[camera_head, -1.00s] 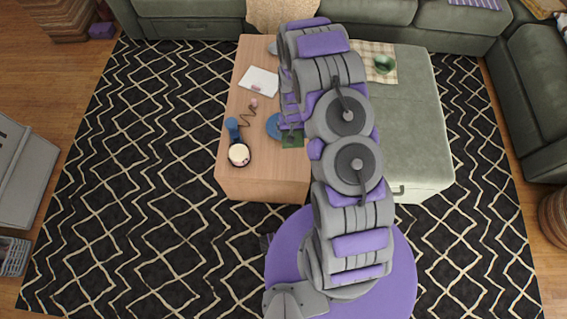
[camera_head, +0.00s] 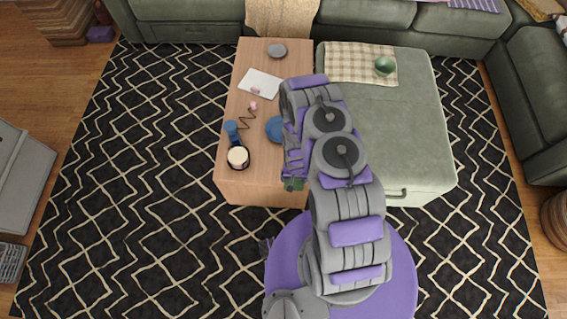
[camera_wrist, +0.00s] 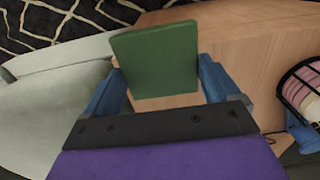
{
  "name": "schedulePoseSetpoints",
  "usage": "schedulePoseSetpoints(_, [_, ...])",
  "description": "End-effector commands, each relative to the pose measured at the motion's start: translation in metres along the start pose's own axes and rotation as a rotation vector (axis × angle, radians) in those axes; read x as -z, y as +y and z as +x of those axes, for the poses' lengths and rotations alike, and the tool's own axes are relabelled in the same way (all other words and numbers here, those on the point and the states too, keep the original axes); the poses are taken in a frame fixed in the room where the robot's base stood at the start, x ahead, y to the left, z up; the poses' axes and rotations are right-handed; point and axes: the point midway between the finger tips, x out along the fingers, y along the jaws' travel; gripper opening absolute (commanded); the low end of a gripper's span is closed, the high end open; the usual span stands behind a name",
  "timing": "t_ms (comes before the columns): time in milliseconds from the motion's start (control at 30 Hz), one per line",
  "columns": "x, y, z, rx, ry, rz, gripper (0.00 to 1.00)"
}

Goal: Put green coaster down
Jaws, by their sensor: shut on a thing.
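The green coaster (camera_wrist: 156,60) is a flat square held between the two blue fingers of my gripper (camera_wrist: 160,85) in the wrist view. My gripper is shut on it. In the head view my gripper (camera_head: 292,178) is over the front right part of the wooden table, and a small piece of the green coaster (camera_head: 293,185) shows at its tip. In the wrist view the wooden table (camera_wrist: 250,50) lies behind the coaster. I cannot tell the gap between the coaster and the tabletop.
On the wooden table (camera_head: 258,185) are a cream-topped jar (camera_head: 238,157), a blue object (camera_head: 232,130), a blue round dish (camera_head: 274,128), a white notebook (camera_head: 262,84) and a grey dish (camera_head: 276,50). The green ottoman (camera_head: 425,140) beside it bears a checkered cloth (camera_head: 345,62) and green bowl (camera_head: 384,66).

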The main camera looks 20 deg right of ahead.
Motion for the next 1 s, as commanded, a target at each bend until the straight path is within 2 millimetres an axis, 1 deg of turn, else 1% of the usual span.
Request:
schedulePoseSetpoints(33, [0.013,-0.007,0.004,0.001,0.004,-0.002,0.60])
schedulePoseSetpoints(100, [0.029,-0.016,0.006,0.002,0.007,-0.003,0.60])
schedulePoseSetpoints(167, [0.039,-0.023,0.008,0.001,0.002,-0.004,0.60])
schedulePoseSetpoints(233, [0.056,-0.031,0.009,0.002,0.006,-0.002,0.60])
schedulePoseSetpoints(400, [0.080,-0.044,0.010,0.001,0.002,-0.002,0.60])
schedulePoseSetpoints(700, [0.096,-0.053,0.011,0.000,0.000,-0.001,0.60])
schedulePoseSetpoints(900, [0.095,-0.052,0.043,0.000,-0.002,-0.002,0.60])
schedulePoseSetpoints(967, [0.094,-0.052,0.047,-0.001,-0.003,-0.002,0.60])
schedulePoseSetpoints(1000, [0.094,-0.052,0.047,-0.001,-0.003,-0.002,0.56])
